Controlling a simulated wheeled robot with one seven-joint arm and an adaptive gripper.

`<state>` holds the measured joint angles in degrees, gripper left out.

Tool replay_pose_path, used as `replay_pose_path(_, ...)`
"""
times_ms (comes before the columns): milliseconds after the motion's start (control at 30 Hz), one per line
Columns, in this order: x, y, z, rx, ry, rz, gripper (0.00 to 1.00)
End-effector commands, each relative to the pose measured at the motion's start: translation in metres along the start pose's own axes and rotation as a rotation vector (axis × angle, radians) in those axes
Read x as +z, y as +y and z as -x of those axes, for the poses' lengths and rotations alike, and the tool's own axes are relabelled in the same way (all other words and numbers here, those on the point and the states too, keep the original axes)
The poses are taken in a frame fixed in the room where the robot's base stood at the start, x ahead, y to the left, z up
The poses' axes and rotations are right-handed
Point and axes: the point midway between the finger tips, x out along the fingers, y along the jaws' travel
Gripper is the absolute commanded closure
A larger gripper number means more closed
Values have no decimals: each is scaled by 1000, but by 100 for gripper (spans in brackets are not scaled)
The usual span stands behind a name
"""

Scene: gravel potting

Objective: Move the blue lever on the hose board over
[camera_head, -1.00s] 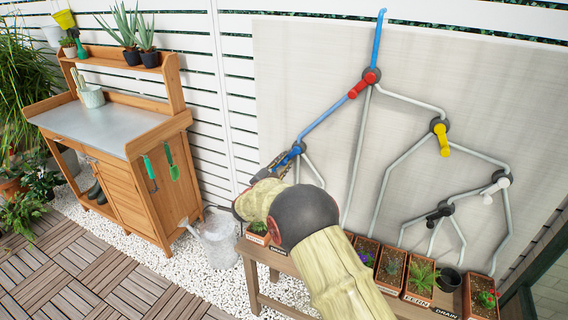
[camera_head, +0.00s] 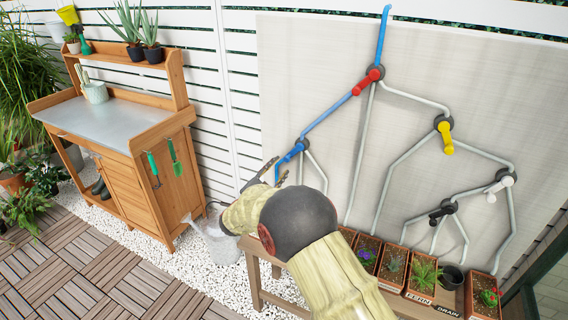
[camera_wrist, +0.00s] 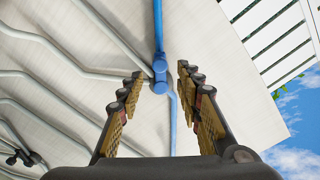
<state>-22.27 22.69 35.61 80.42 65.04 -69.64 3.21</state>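The hose board (camera_head: 300,80) carries branching pipes with coloured levers. The blue lever (camera_head: 291,154) sits at the lower left valve and slants down to the left. The pipe running into its valve from the upper right is blue. My gripper (camera_head: 276,171) is just below and left of the lever, with its fingers apart and empty. In the wrist view the blue lever (camera_wrist: 160,72) shows beyond and between the open fingertips, with no contact visible. My arm hides the pipe ends and part of the planter shelf below.
The red lever (camera_head: 366,82), yellow lever (camera_head: 445,139), white lever (camera_head: 498,188) and black lever (camera_head: 441,211) are on the same board. Potted plants stand on a wooden shelf (camera_head: 262,286) below. A wooden potting bench (camera_head: 135,190) stands at left.

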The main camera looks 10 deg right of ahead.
Motion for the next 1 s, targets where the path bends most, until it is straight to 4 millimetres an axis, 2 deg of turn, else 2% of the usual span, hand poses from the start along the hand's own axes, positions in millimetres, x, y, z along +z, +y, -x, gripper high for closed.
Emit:
replay_pose_path(100, 0, 0, 22, -1, -1, 0, 65)
replay_pose_path(300, 0, 0, 42, 0, 0, -1, 65)
replay_pose_path(833, 1, 0, 46, 1, -3, 1, 65)
replay_pose_path(933, 14, 1, 46, 2, -50, 5, 65)
replay_pose_path(1000, 34, -2, 48, -11, -127, 16, 65)
